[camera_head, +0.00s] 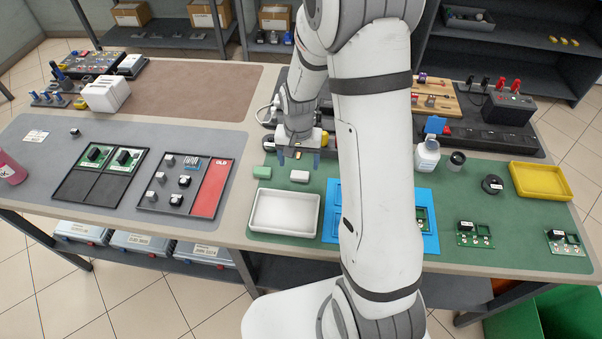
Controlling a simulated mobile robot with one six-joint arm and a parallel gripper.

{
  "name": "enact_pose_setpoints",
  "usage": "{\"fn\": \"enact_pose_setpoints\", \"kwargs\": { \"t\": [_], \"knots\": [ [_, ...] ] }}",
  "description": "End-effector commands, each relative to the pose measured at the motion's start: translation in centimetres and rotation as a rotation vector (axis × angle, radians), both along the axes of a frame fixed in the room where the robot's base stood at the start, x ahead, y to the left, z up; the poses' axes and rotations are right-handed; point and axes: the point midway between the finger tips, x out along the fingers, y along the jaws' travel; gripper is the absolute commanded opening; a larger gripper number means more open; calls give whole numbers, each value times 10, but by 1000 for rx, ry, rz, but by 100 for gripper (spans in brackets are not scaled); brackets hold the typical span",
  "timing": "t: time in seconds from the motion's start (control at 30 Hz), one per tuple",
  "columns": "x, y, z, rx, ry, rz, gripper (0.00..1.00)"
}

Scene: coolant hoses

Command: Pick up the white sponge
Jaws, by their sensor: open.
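The white sponge (299,176) is a small pale block lying on the green mat, behind the white tray (256,230). A light green block (262,172) lies to its left. My gripper (298,158) is open, with its two dark blue fingers pointing down. It is above and just behind the white sponge in the picture, apart from it and empty. I cannot tell its exact height above the mat. My arm hides part of the table to the right of the sponge.
A blue tray (427,238) with green boards sits partly behind my arm. A white bottle (427,156), a dark jar (456,161) and a yellow tray (541,182) stand to the right. Small boards lie near the front right edge. The mat around the sponge is mostly clear.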

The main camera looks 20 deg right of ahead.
Motion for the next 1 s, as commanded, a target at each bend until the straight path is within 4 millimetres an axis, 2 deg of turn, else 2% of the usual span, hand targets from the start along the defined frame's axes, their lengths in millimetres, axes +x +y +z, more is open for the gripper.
{"fn": "enact_pose_setpoints", "kwargs": {
  "t": [0.4,0.7,1.0],
  "knots": [
    [1,-3,-49,0,2,1,73],
    [1,-4,-54,0,-1,0,73],
    [1,-4,-53,0,-1,-1,49]
  ]
}}
